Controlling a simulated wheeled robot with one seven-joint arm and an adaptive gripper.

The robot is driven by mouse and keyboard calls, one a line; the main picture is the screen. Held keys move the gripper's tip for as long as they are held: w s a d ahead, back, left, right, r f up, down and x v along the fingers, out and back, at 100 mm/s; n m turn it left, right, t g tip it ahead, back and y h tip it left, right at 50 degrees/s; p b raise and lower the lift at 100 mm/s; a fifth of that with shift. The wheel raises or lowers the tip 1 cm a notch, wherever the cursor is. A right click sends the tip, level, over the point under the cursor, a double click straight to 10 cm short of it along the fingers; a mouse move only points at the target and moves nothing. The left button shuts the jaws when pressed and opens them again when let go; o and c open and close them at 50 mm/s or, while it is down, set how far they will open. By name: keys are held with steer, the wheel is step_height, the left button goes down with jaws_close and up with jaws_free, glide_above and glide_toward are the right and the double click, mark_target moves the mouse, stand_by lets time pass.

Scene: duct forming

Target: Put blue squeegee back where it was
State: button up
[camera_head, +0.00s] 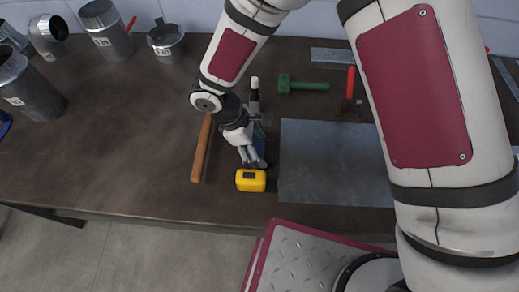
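My gripper (250,156) is low over the middle of the table, pointing down toward the front edge. A small blue piece (261,149), which may be the blue squeegee, shows right beside its fingers and is mostly hidden by them. I cannot tell whether the fingers hold it or only stand next to it. Another blue object (4,124) is cut off at the far left edge, and its kind is unclear.
A yellow tape measure (251,181) sits just in front of my gripper. A wooden handle (201,150) lies to the left, a metal sheet (325,165) to the right. A green tool (303,86) and red-handled tool (350,85) lie behind. Metal ducts (105,30) stand back left.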

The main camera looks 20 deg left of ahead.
steer(key=c, duration=0.7)
steer(key=shift+c, duration=0.8)
